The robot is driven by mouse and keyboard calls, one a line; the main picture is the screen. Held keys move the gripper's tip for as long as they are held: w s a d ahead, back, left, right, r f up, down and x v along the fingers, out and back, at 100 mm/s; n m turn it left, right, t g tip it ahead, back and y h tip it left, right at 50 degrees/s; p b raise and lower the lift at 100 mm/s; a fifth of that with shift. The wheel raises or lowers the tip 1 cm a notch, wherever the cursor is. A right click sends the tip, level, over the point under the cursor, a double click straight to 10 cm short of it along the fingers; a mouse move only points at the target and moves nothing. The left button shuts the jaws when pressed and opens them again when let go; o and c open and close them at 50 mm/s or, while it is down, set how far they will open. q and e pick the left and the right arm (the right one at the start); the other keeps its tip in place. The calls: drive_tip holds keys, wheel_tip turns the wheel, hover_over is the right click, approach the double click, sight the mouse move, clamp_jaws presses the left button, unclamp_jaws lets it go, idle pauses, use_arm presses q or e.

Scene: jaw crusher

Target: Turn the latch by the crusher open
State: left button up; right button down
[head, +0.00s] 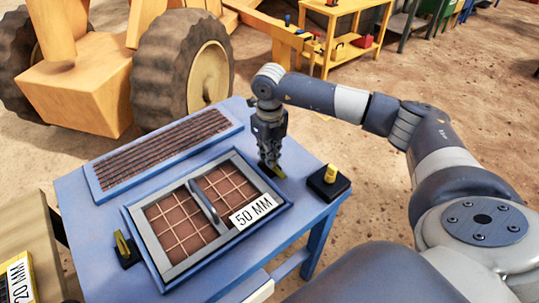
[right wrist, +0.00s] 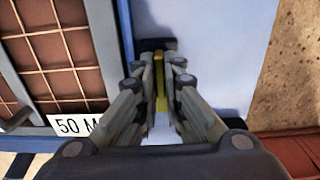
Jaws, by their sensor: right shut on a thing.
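The latch (head: 279,172) at the back right of the blue table has a dark base and a yellow handle. My right gripper (head: 270,158) points down over it and covers much of it in the head view. In the right wrist view, the yellow latch handle (right wrist: 160,83) stands between the fingers of my right gripper (right wrist: 164,70), which are shut on it. The dark latch base (right wrist: 157,44) lies just beyond the fingertips. My left gripper is not in view.
A framed screen (head: 136,216) marked 50 MM lies left of the latch. A black block with a yellow knob (head: 330,175) sits at the right corner. Another yellow-handled latch (head: 123,246) is at the left. A grated strip (head: 165,155) runs along the back, before a large wheel (head: 190,70).

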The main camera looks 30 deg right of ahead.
drive_tip(key=c, duration=1.7)
unclamp_jaws()
wheel_tip(320, 180, up, 12)
drive_tip(key=shift+r, duration=0.1)
